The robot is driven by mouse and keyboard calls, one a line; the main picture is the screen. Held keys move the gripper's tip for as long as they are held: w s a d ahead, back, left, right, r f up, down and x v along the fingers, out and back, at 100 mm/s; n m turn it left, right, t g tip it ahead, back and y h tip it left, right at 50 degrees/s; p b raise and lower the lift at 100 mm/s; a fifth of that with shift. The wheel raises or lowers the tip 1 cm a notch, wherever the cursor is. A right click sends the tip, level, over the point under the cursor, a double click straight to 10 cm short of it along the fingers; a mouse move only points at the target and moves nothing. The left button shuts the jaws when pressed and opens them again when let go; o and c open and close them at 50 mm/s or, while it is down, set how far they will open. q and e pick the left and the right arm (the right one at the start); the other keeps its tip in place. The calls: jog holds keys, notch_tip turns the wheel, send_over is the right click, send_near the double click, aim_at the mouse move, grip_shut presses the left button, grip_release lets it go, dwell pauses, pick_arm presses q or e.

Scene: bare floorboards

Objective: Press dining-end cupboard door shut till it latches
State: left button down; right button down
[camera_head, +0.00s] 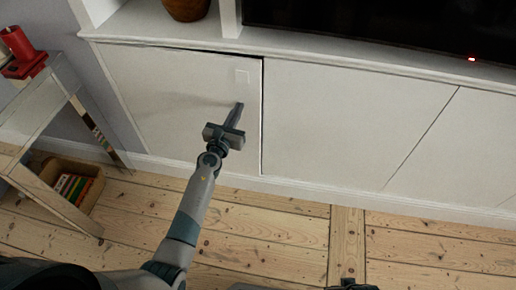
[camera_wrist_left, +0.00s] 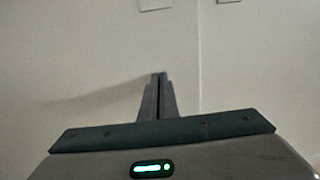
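The white cupboard door (camera_head: 165,95) at the left end of the low built-in unit stands almost flush. A dark gap shows along its top and right edges. A small square pull (camera_head: 242,76) sits near its upper right corner; it also shows at the top of the left wrist view (camera_wrist_left: 155,4). My left gripper (camera_head: 238,108) points at the door's right part, below the pull. Its fingers are together and empty in the left wrist view (camera_wrist_left: 159,92). The tips are at or very near the door face; contact cannot be told. A dark piece at the bottom edge may be my right gripper (camera_head: 350,285).
More white door panels (camera_head: 345,115) continue to the right. A dark screen (camera_head: 390,25) and a brown pot (camera_head: 187,8) stand on top. At left are a shelf stand (camera_head: 35,105) with a red object (camera_head: 20,45) and a box of books (camera_head: 75,185). Floorboards (camera_head: 270,225) in front are clear.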

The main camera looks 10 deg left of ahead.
pick_arm(q)
jog(key=shift+w+d+b, duration=0.15)
jog(key=shift+w, duration=0.5)
jog(key=shift+w+d+b, duration=0.15)
jog(key=shift+w, duration=0.5)
jog(key=shift+s, duration=0.15)
jog(key=s+a+p, duration=0.2)
jog(key=s, duration=1)
jog(key=shift+s, duration=0.3)
jog(key=shift+a, duration=0.1)
dwell(1.0)
